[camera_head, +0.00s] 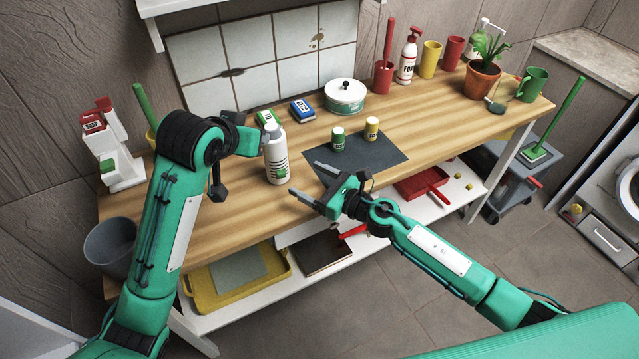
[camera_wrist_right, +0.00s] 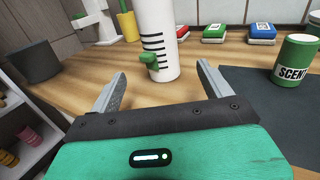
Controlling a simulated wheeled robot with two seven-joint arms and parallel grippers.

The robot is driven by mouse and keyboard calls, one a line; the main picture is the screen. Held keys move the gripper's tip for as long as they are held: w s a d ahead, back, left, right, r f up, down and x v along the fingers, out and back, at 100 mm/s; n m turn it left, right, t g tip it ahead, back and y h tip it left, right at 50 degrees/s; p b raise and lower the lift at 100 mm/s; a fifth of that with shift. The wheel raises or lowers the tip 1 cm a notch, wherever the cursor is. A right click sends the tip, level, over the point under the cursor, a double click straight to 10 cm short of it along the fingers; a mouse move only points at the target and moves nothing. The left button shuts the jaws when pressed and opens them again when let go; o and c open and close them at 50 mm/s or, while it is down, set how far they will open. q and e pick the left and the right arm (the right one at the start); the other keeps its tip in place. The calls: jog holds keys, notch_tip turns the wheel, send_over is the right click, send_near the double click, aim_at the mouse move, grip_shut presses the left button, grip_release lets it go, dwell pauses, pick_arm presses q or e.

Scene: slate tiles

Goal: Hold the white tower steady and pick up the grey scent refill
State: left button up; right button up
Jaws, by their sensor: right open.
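The white tower (camera_head: 276,162), a cylinder with dark slots, stands upright on the wooden bench; the right wrist view shows its lower body (camera_wrist_right: 155,35) with a green knob. A grey piece (camera_head: 272,130) shows at its top; I cannot tell whether it is the grey scent refill. My left gripper (camera_head: 258,143) is at the tower's upper left side; its fingers are partly hidden, so contact and opening are unclear. My right gripper (camera_head: 308,180) is open and empty, right of the tower, its fingers pointing towards it. In the right wrist view, the tower appears beyond the fingertips (camera_wrist_right: 161,75).
A green scent jar (camera_head: 338,139) and a yellow jar (camera_head: 371,129) stand on the dark mat (camera_head: 385,152). Behind are a green box (camera_head: 267,118), a blue box (camera_head: 302,110) and a round white tin (camera_head: 345,98). A white rack (camera_head: 122,165) stands at left.

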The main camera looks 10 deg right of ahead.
aim_at(275, 162)
jog(key=x, duration=1.1)
jog(key=shift+w+a, duration=0.15)
jog(key=shift+a, duration=0.05)
